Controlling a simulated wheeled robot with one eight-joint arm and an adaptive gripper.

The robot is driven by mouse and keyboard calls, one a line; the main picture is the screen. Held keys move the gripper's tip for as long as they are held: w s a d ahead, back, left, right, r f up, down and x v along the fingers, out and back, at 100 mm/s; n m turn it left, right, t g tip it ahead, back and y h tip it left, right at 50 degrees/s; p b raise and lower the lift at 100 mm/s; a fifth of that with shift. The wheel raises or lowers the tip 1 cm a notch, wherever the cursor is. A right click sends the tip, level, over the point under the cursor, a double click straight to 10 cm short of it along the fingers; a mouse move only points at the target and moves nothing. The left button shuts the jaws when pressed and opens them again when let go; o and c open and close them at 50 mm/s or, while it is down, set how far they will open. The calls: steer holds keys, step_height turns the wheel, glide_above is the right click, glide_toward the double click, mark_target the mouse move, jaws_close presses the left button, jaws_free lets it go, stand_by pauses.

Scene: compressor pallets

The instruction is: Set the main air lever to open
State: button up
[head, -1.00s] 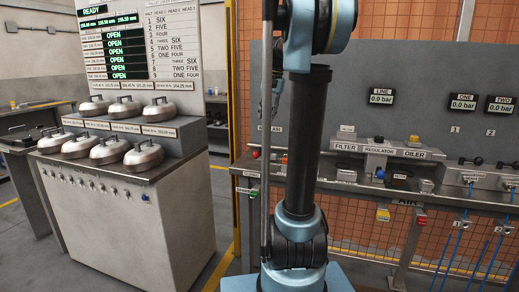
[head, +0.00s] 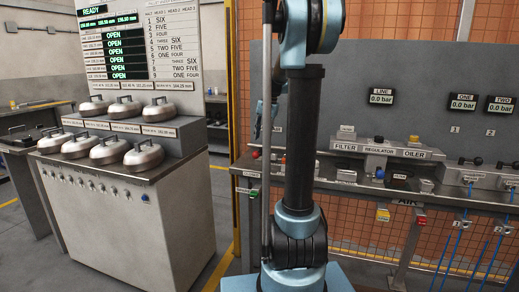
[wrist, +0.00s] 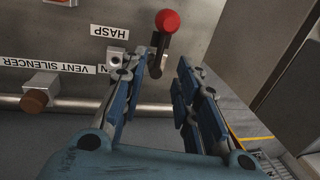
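The air lever, with a red ball knob (wrist: 167,20) on a dark stem, stands beyond my fingertips in the wrist view. The red knob also shows small in the head view (head: 256,154), at the left end of the bench. My gripper (wrist: 168,65) is open and empty, with its two blue fingers apart. The stem's lower part is near the left fingertip; I cannot tell whether they touch.
Beside the lever are a HASP label (wrist: 109,31) and a vent silencer (wrist: 36,98) on a pipe (wrist: 80,104). A grey cabinet face (wrist: 255,40) is at the right of the wrist view. Filter and regulator units (head: 375,150) stand further right along the bench.

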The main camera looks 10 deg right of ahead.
steer(key=shift+w+a+f, duration=0.1)
steer(key=shift+a+f, duration=0.05)
steer(key=shift+f, duration=0.8)
steer(key=shift+w+a+f, duration=0.1)
steer(key=shift+a+f, duration=0.1)
steer(key=shift+f, duration=0.8)
steer(key=shift+w+a+f, duration=0.1)
steer(key=shift+a+f, duration=0.05)
steer(key=shift+f, duration=0.8)
jaws_close()
